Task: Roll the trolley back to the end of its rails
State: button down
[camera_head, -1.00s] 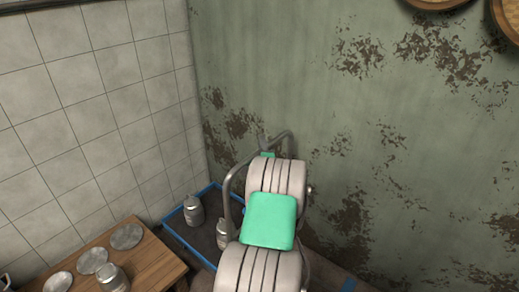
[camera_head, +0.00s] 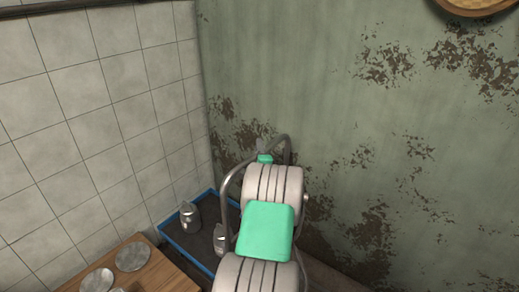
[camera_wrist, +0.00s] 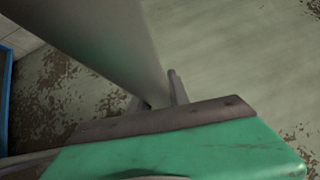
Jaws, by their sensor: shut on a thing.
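The trolley (camera_head: 206,262) has a dark bed with a blue rim and stands low near the wall corner. Its grey tube handle (camera_head: 225,192) arches up from the bed. In the wrist view the handle (camera_wrist: 95,45) runs diagonally down to my gripper (camera_wrist: 170,92). My gripper (camera_head: 264,148) is shut on the handle near its far top end; my own arm hides part of the handle and much of the trolley. One metal milk can (camera_head: 190,216) stands on the bed at the left. Another can (camera_head: 221,241) is partly hidden behind the handle. The rails are not clearly visible.
A wooden table (camera_head: 165,275) with round metal lids (camera_head: 132,257) stands at the lower left, close to the trolley. A tiled wall (camera_head: 100,110) is at the left and a peeling green wall (camera_head: 330,90) is behind. A round wooden item (camera_head: 475,5) is at the upper right.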

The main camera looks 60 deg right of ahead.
jog(key=shift+w+r, duration=0.15)
jog(key=c, duration=1.2)
grip_release()
jog(key=shift+w, duration=0.15)
jog(key=shift+c, duration=0.2)
jog(key=shift+f, duration=0.2)
jog(key=b+v, duration=0.1)
jog(key=v, duration=0.7)
jog(key=shift+b, duration=0.35)
